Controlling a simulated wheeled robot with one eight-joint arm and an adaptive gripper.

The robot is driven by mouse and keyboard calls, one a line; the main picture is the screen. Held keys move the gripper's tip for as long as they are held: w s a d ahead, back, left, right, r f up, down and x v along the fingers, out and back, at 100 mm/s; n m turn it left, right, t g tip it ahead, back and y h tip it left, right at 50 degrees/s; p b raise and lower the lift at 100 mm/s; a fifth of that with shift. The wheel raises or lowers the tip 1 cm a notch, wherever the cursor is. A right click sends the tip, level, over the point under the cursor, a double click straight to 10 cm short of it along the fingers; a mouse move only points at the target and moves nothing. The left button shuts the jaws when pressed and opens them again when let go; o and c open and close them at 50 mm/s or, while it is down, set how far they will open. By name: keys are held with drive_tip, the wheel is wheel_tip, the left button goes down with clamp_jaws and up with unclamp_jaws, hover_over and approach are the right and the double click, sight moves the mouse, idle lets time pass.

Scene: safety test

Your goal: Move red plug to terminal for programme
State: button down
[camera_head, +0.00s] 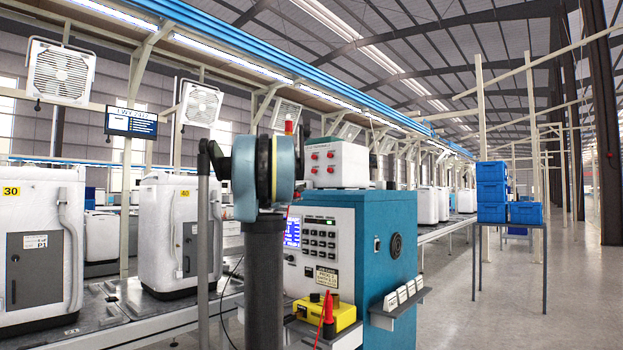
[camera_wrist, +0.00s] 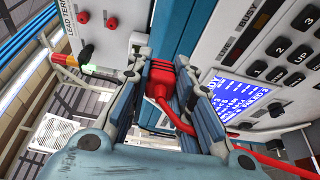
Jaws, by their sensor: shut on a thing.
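In the wrist view, my gripper (camera_wrist: 158,66) is shut on a red plug (camera_wrist: 160,80), which sits between its two fingers. A red cable (camera_wrist: 200,130) runs from the plug to the lower right. A white terminal box with a "LEAD TERM" label (camera_wrist: 66,20) and red terminals (camera_wrist: 87,50) is at the upper left, apart from the plug. In the head view, this white box (camera_head: 350,165) stands on top of a teal test cabinet (camera_head: 375,235) and shows several red terminals (camera_head: 315,170). My own arm hides the gripper and plug in the head view.
The cabinet's control panel (camera_head: 318,240) has a blue screen (camera_wrist: 228,92) and black buttons (camera_wrist: 283,45). A yellow meter (camera_head: 325,312) with a red probe (camera_head: 328,305) lies on its front shelf. Washing-machine-like white units (camera_head: 167,230) line the conveyor at left. The floor at right is open.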

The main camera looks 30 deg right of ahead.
drive_tip(key=w+a+f+n+t+y, duration=0.2)
drive_tip(key=w+a+f+n+y, duration=0.1)
drive_tip(key=a+f, duration=0.8)
drive_tip(key=w+a+f+n+t+y, duration=0.1)
drive_tip(key=w+a+f+n+y, duration=0.2)
drive_tip(key=a+f, duration=0.9)
drive_tip(key=w+a+f+n+t+y, duration=0.2)
drive_tip(key=w+a+f+y, duration=0.5)
drive_tip(key=f, duration=1.5)
drive_tip(key=a+n, duration=0.1)
drive_tip(key=a, duration=0.4)
drive_tip(key=shift+t, duration=0.3)
drive_tip(key=shift+w+a, duration=0.1)
